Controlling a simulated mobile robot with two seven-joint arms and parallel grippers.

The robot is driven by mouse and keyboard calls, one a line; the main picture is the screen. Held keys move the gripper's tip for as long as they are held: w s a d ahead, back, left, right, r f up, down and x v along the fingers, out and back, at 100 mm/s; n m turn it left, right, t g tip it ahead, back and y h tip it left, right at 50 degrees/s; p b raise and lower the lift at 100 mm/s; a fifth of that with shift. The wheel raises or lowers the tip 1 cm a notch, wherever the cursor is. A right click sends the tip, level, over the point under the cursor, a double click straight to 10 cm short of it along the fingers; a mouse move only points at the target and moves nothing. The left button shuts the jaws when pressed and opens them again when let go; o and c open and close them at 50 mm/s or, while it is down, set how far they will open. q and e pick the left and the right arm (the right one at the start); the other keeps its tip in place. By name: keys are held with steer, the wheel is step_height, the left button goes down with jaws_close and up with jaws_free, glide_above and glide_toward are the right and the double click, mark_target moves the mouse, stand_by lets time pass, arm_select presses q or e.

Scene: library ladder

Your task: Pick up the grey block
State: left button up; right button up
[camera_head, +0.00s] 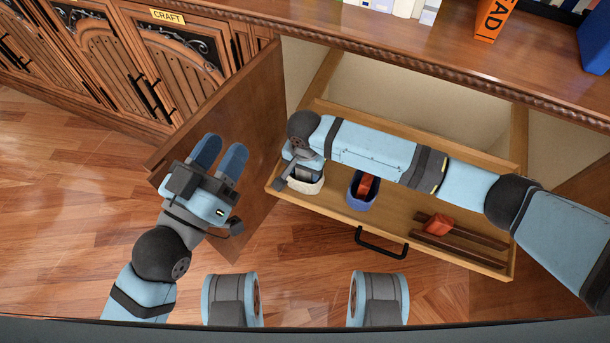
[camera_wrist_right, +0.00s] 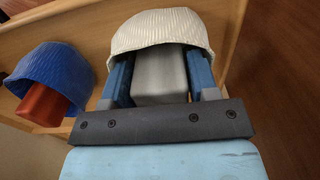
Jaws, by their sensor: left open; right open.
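The grey block (camera_wrist_right: 160,78) stands partly inside a white ribbed container (camera_wrist_right: 165,28) in the right wrist view. My right gripper (camera_wrist_right: 160,68) is open, with one blue finger on each side of the block and its tips at the container's mouth. I cannot tell whether the fingers touch the block. In the head view the white container (camera_head: 306,186) is at the drawer's left end, and my right wrist mostly hides the block. My left gripper (camera_head: 218,156) is open and empty, left of the drawer, in front of an open cabinet door.
The pulled-out drawer (camera_head: 395,222) has a black handle (camera_head: 380,243). A blue container (camera_head: 356,196) with a red block (camera_head: 366,186) stands in it. Another red block (camera_head: 438,224) lies by two dark rails at right.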

steer(key=shift+f, duration=0.1)
steer(key=c, duration=0.6)
steer(key=shift+o, duration=0.2)
